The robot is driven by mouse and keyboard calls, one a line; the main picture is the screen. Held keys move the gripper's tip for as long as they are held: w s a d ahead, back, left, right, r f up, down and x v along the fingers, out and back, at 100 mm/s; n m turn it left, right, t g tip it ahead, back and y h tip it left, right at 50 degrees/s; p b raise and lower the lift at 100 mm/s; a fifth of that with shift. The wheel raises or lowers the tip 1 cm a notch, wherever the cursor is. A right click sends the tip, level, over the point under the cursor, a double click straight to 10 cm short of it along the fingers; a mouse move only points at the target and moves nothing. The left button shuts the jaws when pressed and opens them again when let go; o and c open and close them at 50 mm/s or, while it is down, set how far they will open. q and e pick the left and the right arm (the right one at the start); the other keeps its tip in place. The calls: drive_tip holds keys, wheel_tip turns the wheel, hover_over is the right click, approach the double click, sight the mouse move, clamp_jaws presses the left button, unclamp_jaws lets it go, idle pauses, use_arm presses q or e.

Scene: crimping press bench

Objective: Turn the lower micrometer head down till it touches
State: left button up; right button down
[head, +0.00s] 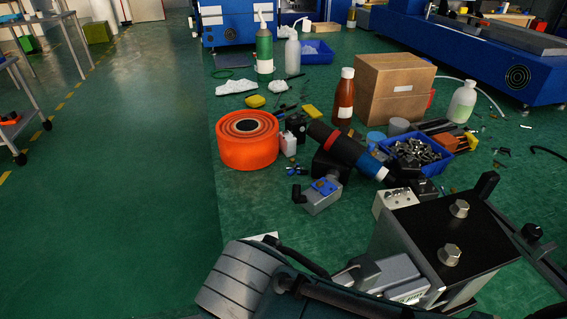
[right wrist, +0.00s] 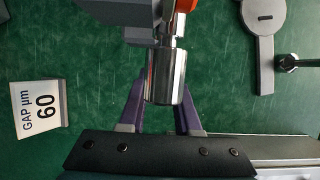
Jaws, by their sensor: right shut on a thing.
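In the right wrist view the micrometer head (right wrist: 165,62) is a shiny metal cylinder hanging from a grey block at the top, with an orange-red part beside its upper end. My right gripper (right wrist: 161,92) has its two purple fingers on either side of the cylinder's lower end and is shut on it. Whether the micrometer's tip touches anything is hidden. A white card (right wrist: 40,108) at the left reads "GAP µm 60". In the head view a grey press body with a black top plate (head: 449,229) stands at the lower right. My left gripper is not in view.
In the head view, an orange reel (head: 247,140), a cardboard box (head: 393,88), bottles and a blue bin (head: 415,176) of metal parts crowd the green surface behind the press. A grey round-headed tool (right wrist: 262,45) lies at the right in the wrist view.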

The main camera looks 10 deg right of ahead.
drive_tip(key=shift+s+r+t+p, duration=0.3)
drive_tip(key=shift+t+p, duration=0.4)
drive_tip(key=shift+p, duration=0.45)
drive_tip(key=shift+f+m+t, duration=0.3)
drive_tip(key=shift+t, duration=0.3)
drive_tip(key=c, duration=0.6)
unclamp_jaws()
drive_tip(key=p+v, duration=0.5)
drive_tip(key=v, duration=0.5)
